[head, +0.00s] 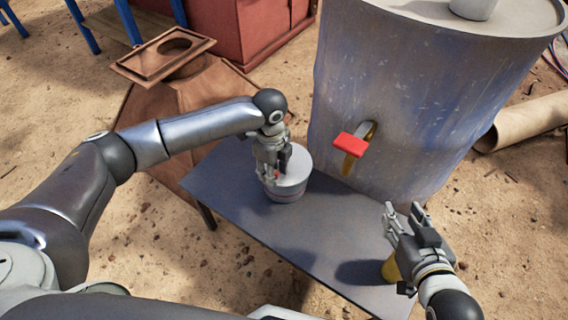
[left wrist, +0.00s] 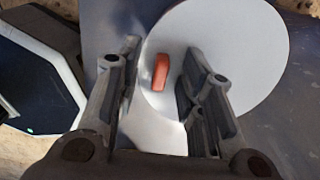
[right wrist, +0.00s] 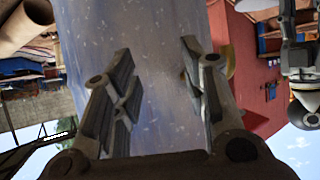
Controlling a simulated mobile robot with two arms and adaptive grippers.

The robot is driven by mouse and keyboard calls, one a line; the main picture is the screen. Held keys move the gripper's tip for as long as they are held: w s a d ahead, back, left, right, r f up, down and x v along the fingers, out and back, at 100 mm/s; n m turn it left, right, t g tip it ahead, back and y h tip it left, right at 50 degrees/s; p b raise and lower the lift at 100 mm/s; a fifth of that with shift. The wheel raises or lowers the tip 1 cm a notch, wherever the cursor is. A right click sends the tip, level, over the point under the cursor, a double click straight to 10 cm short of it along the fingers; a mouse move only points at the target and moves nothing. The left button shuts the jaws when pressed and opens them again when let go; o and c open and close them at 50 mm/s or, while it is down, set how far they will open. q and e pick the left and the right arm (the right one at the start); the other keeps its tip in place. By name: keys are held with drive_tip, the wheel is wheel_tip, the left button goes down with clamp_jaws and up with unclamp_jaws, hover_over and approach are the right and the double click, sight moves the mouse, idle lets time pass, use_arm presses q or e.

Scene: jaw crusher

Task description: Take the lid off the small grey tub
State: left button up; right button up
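The small grey tub (head: 286,195) stands upright on a dark table. Its round grey lid (head: 297,168) is on top, and the lid fills much of the left wrist view (left wrist: 245,60). A small orange-red knob (left wrist: 161,72) sits on the lid. My left gripper (head: 270,180) is over the lid, pointing down. In the left wrist view its open fingers (left wrist: 162,50) lie on either side of the knob, with gaps between. My right gripper (head: 405,210) is open and empty above the table's right end, away from the tub; its fingers show apart in the right wrist view (right wrist: 156,50).
A large blue-grey drum (head: 400,100) with a red-handled tap (head: 351,144) stands behind the table (head: 330,245). A yellow object (head: 390,269) is partly hidden by my right gripper. A rusty brown hopper (head: 170,105) is at the back left. Table space between the grippers is clear.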

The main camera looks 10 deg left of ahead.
use_arm(q)
clamp_jaws()
drive_tip(key=shift+r, duration=0.15)
